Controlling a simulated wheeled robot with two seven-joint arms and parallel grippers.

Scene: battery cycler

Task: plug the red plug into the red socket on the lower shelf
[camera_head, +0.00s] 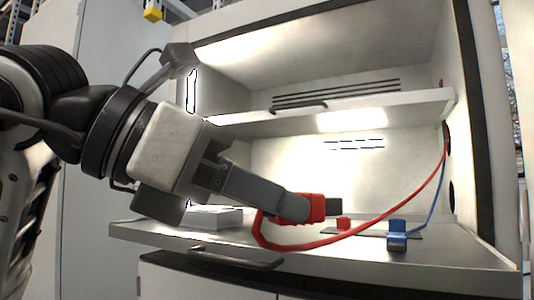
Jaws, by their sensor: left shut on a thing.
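My left gripper (288,206) reaches in from the left and is shut on the red plug (314,207). The plug is held above the lower shelf (300,240), with its dark end pointing right. A red cable (370,226) loops down from the plug and runs up to the right wall of the cabinet. A small red block (343,223), which looks like the red socket, sits on the lower shelf below and slightly right of the plug. The plug and the block appear apart. The block's opening cannot be made out. My right gripper is not in view.
A blue connector (397,238) stands on the shelf at the right, with a blue cable (436,190) rising to the right wall. A grey box (215,217) lies at the left, partly behind my gripper. The upper shelf (350,114) spans above.

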